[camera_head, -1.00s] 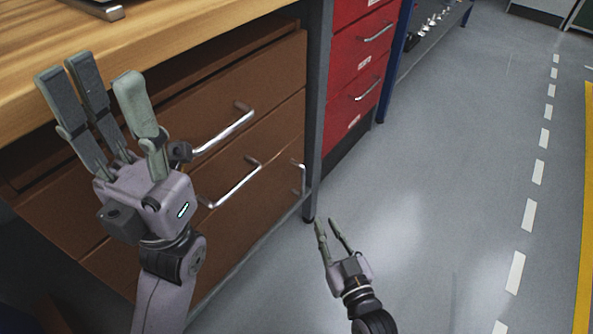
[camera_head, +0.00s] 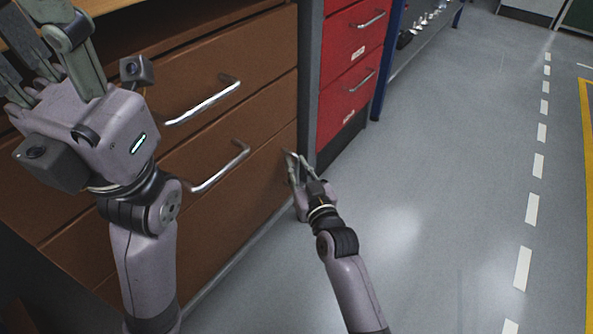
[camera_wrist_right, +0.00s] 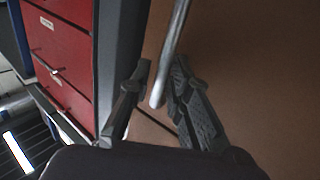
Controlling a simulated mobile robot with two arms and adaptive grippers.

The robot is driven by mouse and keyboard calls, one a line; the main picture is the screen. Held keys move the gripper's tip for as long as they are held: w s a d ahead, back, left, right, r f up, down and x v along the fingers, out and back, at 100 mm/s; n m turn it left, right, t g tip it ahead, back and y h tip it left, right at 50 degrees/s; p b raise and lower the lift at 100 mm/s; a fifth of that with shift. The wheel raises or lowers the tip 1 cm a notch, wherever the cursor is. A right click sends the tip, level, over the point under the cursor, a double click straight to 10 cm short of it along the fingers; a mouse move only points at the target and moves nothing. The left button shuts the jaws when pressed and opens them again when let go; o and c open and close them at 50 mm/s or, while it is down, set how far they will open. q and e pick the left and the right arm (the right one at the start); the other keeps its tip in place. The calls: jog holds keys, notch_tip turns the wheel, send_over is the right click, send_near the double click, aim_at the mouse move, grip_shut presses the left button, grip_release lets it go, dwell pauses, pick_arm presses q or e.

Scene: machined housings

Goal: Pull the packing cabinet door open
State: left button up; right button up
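The brown cabinet has a lower front panel (camera_head: 235,215) with an upright metal handle (camera_head: 290,158) near its right edge; the panel looks closed. In the right wrist view the handle (camera_wrist_right: 172,60) is a bright bar whose lower end comes down between my right fingers. My right gripper (camera_head: 296,172) is at this handle, and in the wrist view its fingers (camera_wrist_right: 155,100) stand apart on either side of the bar. The right finger is close to the bar; contact cannot be told. My left gripper (camera_head: 48,50) is raised before the cabinet, fingers apart, tips partly cut off.
Two brown fronts above have horizontal handles, the upper handle (camera_head: 205,103) and the lower handle (camera_head: 220,168). A grey post (camera_head: 309,80) stands right of the cabinet, then a red drawer unit (camera_head: 343,85). The grey floor (camera_head: 440,200) to the right is clear.

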jog(key=shift+w+a, duration=0.1)
jog(key=shift+w, duration=0.05)
grip_shut()
dwell(0.7)
